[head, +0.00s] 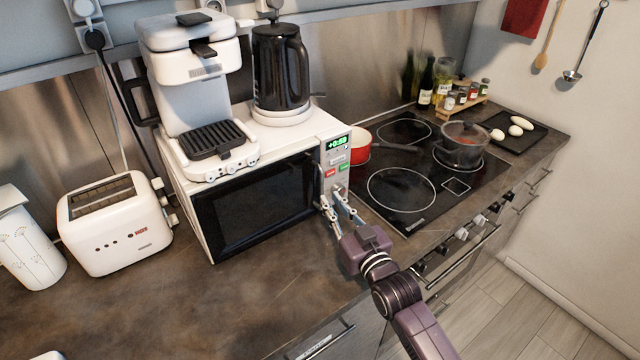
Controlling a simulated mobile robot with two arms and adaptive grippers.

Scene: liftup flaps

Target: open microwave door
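The white microwave (182,208) stands on the dark counter. Its dark-glass door (255,203) faces me and looks closed. A control panel (336,158) with a green display is at its right end. My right gripper (332,198) is at the lower right of the microwave front, near the right edge of the door and the foot of the panel. Its fingers look apart, with no object visible between them. Whether a finger touches the door or its handle cannot be told. My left gripper is not in view.
A coffee machine (190,75) and a black kettle (280,70) stand on top of the microwave. A toaster (115,225) is to the left. The cooktop (400,190), with a red pan (360,148) and a glass pot (461,145), is to the right. The counter before the microwave is clear.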

